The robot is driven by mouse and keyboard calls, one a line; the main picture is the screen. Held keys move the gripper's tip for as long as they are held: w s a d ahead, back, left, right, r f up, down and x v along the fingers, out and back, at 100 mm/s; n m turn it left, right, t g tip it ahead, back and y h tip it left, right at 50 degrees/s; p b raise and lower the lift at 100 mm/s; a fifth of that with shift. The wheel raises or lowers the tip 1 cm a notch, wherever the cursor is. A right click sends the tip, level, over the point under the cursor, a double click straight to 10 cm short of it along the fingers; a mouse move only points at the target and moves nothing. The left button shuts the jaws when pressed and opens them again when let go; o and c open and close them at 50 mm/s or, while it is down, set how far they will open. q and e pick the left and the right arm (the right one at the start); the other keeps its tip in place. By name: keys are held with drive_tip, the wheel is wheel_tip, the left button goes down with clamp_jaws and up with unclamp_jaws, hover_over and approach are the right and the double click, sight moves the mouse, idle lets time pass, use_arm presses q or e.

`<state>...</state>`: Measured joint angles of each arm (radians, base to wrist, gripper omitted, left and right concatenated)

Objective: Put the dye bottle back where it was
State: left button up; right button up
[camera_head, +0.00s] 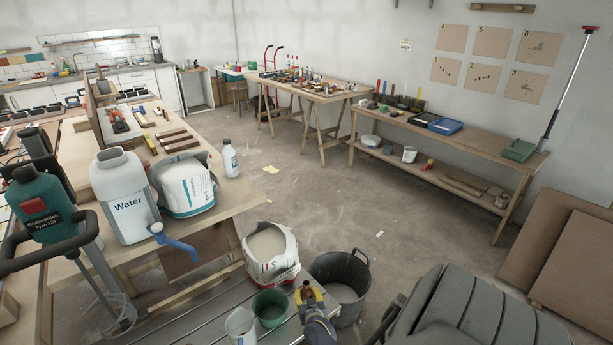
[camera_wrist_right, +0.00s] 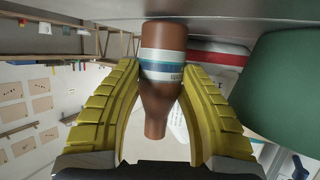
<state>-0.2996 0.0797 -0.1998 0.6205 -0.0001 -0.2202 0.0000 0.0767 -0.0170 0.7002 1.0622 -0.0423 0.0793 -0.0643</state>
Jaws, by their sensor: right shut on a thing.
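The dye bottle (camera_wrist_right: 163,80) is brown with a white and blue label. In the right wrist view it sits between the yellow ribbed fingers of my right gripper (camera_wrist_right: 160,95), which are shut on it. Its narrow neck points down in that picture and its wide end lies by a grey surface at the top; I cannot tell whether it touches. In the head view my right gripper (camera_head: 308,293) is at the bottom middle, with the brown bottle top (camera_head: 306,284) showing between its fingers. My left gripper is not in view.
A green bucket (camera_head: 270,307) and a white container (camera_head: 241,327) stand just left of my right gripper on the grey slatted bench (camera_head: 180,325). An open sack (camera_head: 270,255) is behind them, and a black tub (camera_head: 341,275) is behind right. A water canister (camera_head: 127,205) stands farther left.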

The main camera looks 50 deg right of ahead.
sight(307, 297)
drive_tip(key=shift+f, duration=0.2)
drive_tip(key=o, duration=1.2)
drive_tip(key=shift+r, duration=0.1)
drive_tip(key=shift+s+a+r, duration=0.1)
drive_tip(key=shift+v, duration=3.65)
